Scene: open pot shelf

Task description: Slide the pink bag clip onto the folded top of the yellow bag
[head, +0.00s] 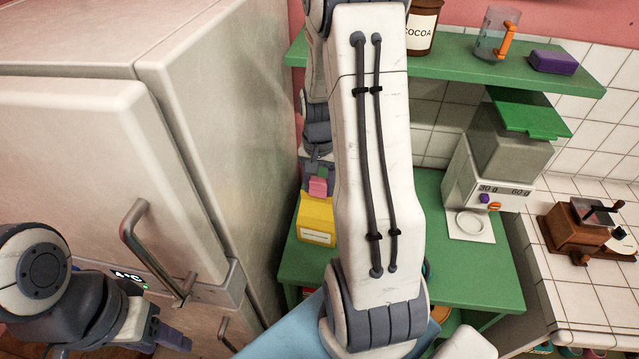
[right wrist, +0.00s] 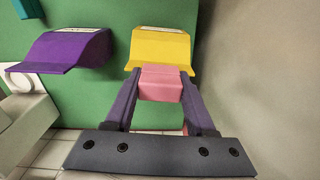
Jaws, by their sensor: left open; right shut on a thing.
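The yellow bag (head: 316,222) stands on the green shelf, left of my right arm in the head view. It also shows in the right wrist view (right wrist: 160,47), just beyond my fingertips. My right gripper (right wrist: 162,88) is shut on the pink bag clip (right wrist: 161,83). The clip also shows in the head view (head: 318,187), just above the yellow bag. The clip's far edge meets the bag's near edge in the wrist view; I cannot tell whether it is around the fold. My left gripper (head: 168,336) is open and empty at the lower left, away from the bag.
A purple bag (right wrist: 65,50) stands left of the yellow one in the wrist view. The fridge (head: 85,130) is close on the left. The green shelf (head: 480,285) also carries a white grinder with a scale (head: 500,170). A brown coffee mill (head: 575,230) stands right.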

